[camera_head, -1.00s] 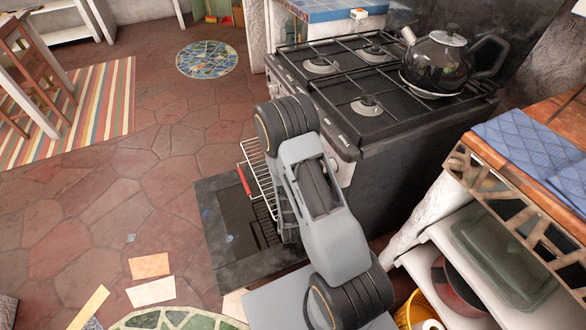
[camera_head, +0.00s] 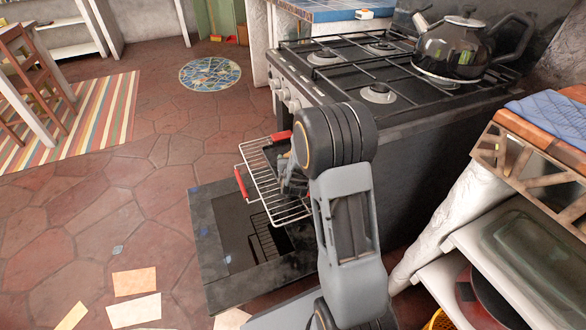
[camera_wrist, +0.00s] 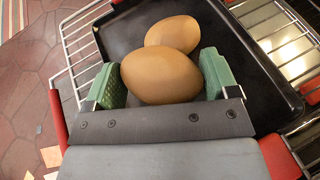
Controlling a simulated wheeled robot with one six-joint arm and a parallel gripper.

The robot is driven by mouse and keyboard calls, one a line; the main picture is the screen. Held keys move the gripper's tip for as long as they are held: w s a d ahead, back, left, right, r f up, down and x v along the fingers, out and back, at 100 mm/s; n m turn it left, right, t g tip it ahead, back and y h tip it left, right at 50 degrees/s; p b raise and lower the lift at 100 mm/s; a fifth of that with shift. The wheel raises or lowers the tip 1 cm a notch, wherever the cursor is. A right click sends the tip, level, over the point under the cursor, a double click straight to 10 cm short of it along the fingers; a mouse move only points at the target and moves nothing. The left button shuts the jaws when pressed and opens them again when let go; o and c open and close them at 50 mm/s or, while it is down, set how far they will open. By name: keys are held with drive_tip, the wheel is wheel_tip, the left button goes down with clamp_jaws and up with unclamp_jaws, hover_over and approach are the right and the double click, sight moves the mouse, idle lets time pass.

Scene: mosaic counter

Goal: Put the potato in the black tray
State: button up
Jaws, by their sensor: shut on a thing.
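My gripper (camera_wrist: 161,80) has green finger pads and is shut on a smooth brown potato (camera_wrist: 160,75), one pad on each side. The black tray (camera_wrist: 235,65) lies beyond and below the fingers, and the held potato appears over its near part. Whether the potato touches the tray is unclear. A second brown, rounded, egg-like thing (camera_wrist: 172,33) is just behind the held one, over the tray. In the head view my gripper (camera_head: 290,182) is small and partly hidden by my arm, near the pulled-out oven rack. The potato cannot be made out there.
The wire rack (camera_head: 262,185) with red handles (camera_head: 240,183) sticks out above the lowered oven door (camera_head: 225,250). A shelf unit (camera_head: 480,235) is at the right.

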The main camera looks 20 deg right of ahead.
drive_tip(key=shift+w+d, duration=0.25)
drive_tip(key=shift+w, duration=0.3)
wheel_tip(320, 180, down, 4)
drive_tip(key=shift+r+b, duration=0.15)
drive_tip(key=shift+b, duration=0.95)
drive_tip(key=shift+r, duration=0.1)
drive_tip(key=o, duration=0.9)
drive_tip(key=shift+c, duration=0.2)
